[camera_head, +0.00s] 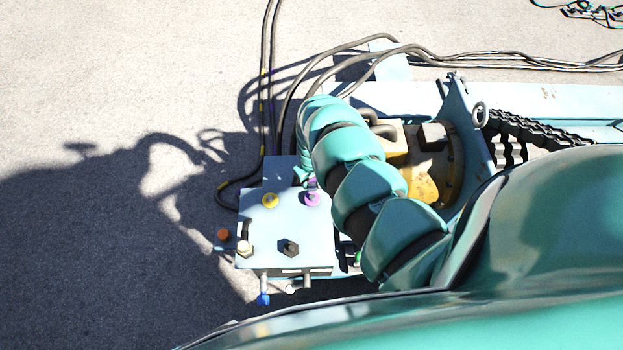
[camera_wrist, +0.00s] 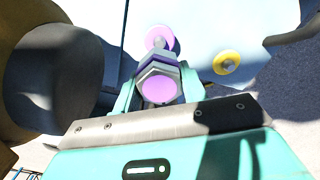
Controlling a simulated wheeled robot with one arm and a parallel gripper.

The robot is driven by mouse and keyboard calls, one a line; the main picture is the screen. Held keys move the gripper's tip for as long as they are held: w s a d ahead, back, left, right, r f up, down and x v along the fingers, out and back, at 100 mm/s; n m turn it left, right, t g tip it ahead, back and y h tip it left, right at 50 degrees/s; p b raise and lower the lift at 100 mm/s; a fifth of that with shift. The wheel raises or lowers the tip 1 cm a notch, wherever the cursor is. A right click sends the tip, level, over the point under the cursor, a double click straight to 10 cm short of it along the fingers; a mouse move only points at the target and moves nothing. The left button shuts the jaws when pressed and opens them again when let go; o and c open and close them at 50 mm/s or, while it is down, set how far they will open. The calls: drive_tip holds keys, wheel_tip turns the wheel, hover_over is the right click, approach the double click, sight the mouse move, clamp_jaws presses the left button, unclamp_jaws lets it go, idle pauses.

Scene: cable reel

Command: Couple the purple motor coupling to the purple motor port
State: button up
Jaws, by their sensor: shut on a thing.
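The purple motor port (camera_head: 312,198) is a round purple fitting on top of a pale blue box (camera_head: 290,225). In the wrist view the purple port (camera_wrist: 160,38) lies just beyond the coupling. The purple motor coupling (camera_wrist: 158,88) is a hexagonal piece with a purple end face, held between the teal fingers of my gripper (camera_wrist: 158,78). The gripper is shut on it. The coupling roughly lines up with the port and overlaps its lower edge in the wrist view; I cannot tell whether they touch. In the head view my arm mostly hides gripper and coupling.
A yellow port (camera_head: 270,200) sits left of the purple one; it also shows in the wrist view (camera_wrist: 226,62). Black (camera_head: 290,248), cream (camera_head: 245,248) and orange (camera_head: 223,235) fittings are nearby. Dark cables (camera_head: 266,90) run behind. A yellow motor (camera_head: 425,185) stands right.

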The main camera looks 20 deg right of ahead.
drive_tip(key=shift+f+b, duration=2.95)
drive_tip(key=shift+f, duration=1.4)
drive_tip(key=shift+f, duration=0.4)
drive_tip(key=o, duration=1.2)
drive_tip(key=shift+s, duration=0.1)
drive_tip(key=shift+r, duration=0.1)
drive_tip(key=shift+r, duration=0.8)
wheel_tip(320, 180, up, 2)
drive_tip(key=shift+r+b, duration=0.2)
drive_tip(key=shift+b, duration=0.1)
wheel_tip(320, 180, up, 13)
drive_tip(key=p, duration=0.5)
drive_tip(key=shift+r+p, duration=0.15)
drive_tip(key=shift+p, duration=0.15)
